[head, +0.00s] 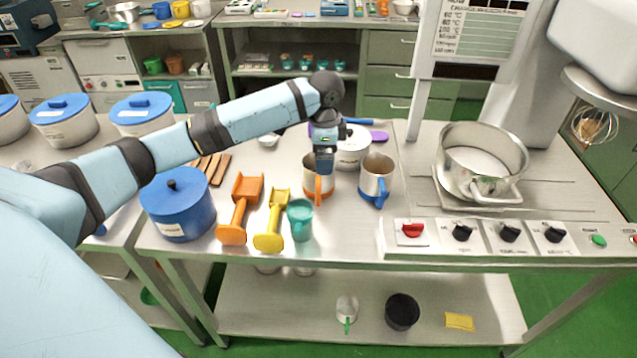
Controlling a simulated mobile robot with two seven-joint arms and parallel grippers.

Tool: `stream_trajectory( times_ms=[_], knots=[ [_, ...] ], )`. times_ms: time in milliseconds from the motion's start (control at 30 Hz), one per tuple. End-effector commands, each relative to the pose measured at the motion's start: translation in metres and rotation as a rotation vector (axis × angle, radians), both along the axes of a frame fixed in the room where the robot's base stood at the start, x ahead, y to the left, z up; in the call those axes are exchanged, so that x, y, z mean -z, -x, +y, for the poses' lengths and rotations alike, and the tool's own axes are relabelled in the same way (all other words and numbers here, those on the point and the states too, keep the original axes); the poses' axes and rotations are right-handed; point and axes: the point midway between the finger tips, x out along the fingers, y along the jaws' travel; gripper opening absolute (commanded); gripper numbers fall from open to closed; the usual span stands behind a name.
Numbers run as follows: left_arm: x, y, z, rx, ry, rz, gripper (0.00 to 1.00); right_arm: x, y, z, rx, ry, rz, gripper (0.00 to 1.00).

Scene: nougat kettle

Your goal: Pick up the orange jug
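The orange jug (309,186), a metal jug with an orange base and handle, stands upright on the steel table, left of a similar blue jug (376,180). My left arm reaches in from the left, and my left gripper (324,170) points down at the orange jug's near side, by its rim and the top of its handle. The gripper hides part of the jug. I cannot tell whether its fingers touch or hold the handle. My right gripper is not in view.
A white tub (352,152) stands close behind the jugs. A teal cup (300,218), yellow scoop (270,228), orange scoop (238,212) and blue lidded pot (177,208) are to the left. A steel kettle (480,160) and knob panel (480,237) are right.

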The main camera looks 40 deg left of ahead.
Motion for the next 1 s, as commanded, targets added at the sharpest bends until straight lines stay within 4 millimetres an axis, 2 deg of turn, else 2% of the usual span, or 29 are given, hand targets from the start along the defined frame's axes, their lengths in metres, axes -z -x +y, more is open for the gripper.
stream_trajectory(
  times_ms=[100, 233, 467, 667, 800, 1000],
  knots=[
    [0.026, 0.001, 0.000, -0.001, 0.000, 0.002, 0.90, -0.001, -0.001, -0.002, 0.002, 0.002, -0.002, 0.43],
    [0.046, 0.001, 0.000, 0.000, 0.001, 0.002, 0.90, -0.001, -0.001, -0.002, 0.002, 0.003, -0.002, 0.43],
    [0.062, 0.002, 0.002, -0.001, 0.000, 0.000, 0.90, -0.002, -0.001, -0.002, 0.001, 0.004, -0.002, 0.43],
    [0.089, 0.008, 0.014, -0.001, 0.000, 0.001, 0.90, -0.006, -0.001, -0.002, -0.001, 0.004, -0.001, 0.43],
    [0.106, 0.007, 0.013, 0.000, 0.001, -0.001, 0.90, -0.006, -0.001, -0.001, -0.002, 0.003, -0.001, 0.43],
    [0.109, 0.007, 0.012, 0.000, 0.001, -0.003, 0.90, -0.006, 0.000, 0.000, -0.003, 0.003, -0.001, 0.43]
  ],
)
